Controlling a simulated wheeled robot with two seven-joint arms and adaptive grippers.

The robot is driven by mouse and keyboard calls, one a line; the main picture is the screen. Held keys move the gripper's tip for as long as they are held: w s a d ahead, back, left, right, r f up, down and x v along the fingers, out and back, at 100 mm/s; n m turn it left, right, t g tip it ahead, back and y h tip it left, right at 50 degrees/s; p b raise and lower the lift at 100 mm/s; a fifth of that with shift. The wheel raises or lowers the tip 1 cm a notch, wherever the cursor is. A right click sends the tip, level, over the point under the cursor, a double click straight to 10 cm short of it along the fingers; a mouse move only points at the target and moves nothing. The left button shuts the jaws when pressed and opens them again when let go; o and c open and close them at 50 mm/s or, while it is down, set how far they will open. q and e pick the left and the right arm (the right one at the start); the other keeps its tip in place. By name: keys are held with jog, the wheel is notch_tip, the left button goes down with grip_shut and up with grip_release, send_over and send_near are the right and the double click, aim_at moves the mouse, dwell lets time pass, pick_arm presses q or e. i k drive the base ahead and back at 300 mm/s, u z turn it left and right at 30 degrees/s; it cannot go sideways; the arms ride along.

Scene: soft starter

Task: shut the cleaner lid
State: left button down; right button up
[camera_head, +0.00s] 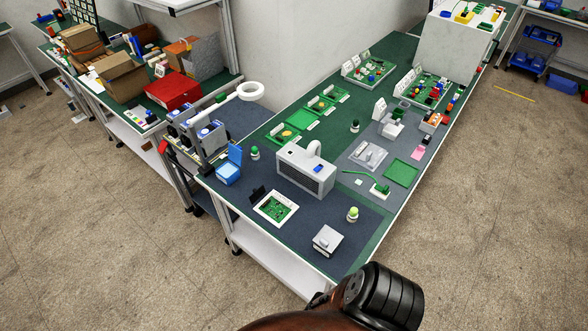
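I cannot tell for sure which thing is the cleaner. A small blue box (228,174) stands at the left edge of the bench, and its blue lid (236,154) is raised. A white-framed case (289,209) with a green circuit board inside lies near the front left, with a black flap (257,193) standing up at its back. A closed white box with a grey top (327,239) sits near the front corner. One of my arm links shows at the bottom, well in front of the bench. Neither gripper's fingers can be made out.
A grey ventilated unit with a curved pipe (306,171) stands between the blue box and the bench middle. Small bottles, green trays (401,172) and boards cover the bench (345,262) farther back. Another table at left holds cardboard boxes (121,77) and a red box (173,91).

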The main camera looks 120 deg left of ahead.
aim_at(235, 152)
jog(key=i, duration=1.15)
jog(key=u, duration=2.9)
jog(key=i, duration=3.35)
jog(key=u, duration=2.9)
jog(key=i, duration=0.4)
jog(key=u, duration=0.85)
